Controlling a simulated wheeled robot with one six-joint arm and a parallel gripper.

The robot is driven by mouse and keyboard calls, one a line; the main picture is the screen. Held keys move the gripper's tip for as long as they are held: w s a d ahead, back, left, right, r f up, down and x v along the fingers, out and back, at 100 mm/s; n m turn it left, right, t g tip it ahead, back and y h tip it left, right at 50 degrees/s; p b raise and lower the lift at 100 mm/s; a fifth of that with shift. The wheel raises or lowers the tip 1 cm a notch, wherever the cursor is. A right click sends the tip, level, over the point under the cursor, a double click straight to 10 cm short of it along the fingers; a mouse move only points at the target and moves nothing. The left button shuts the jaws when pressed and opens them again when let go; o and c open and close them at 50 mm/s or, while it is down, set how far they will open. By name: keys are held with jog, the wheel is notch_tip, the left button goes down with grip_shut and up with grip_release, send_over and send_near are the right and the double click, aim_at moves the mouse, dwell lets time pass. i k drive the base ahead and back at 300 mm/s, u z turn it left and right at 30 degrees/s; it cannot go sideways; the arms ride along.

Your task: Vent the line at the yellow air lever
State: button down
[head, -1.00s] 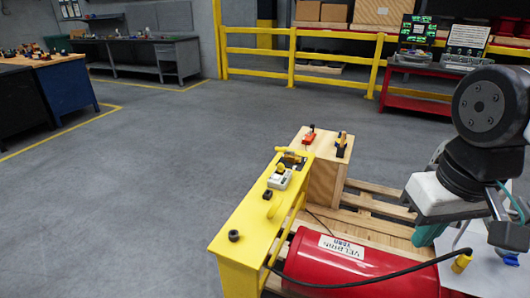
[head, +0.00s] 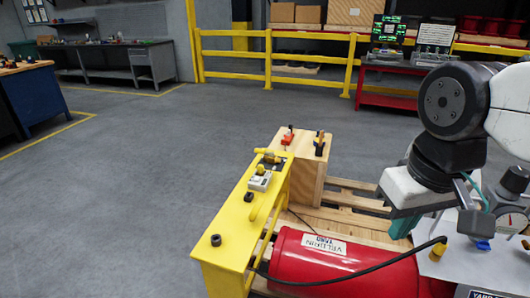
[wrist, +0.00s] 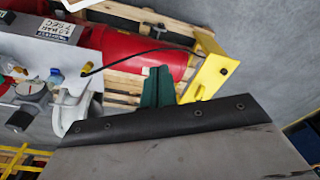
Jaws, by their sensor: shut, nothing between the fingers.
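A yellow lever handle (head: 268,154) lies on a dark fitting at the far end of the yellow stand (head: 222,233). A small yellow-capped part (head: 439,249) stands at the hose end on the pale panel, and a yellow part also shows in the wrist view (wrist: 56,73). I cannot tell for certain which is the air lever. My gripper (head: 403,227) has teal fingers pointing down, above the pallet beside the red tank, apart from both yellow parts. The fingers also show in the wrist view (wrist: 156,85), together and empty.
The red tank (head: 330,270) lies on a wooden pallet (head: 355,198), with a black hose running over it. A gauge (head: 511,222) and blue part are at right. Open floor lies left.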

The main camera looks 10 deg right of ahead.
aim_at(258, 151)
jog(key=u, duration=1.7)
jog(key=i, duration=5.75)
jog(key=z, duration=3.85)
jog(key=i, duration=0.5)
jog(key=z, duration=0.1)
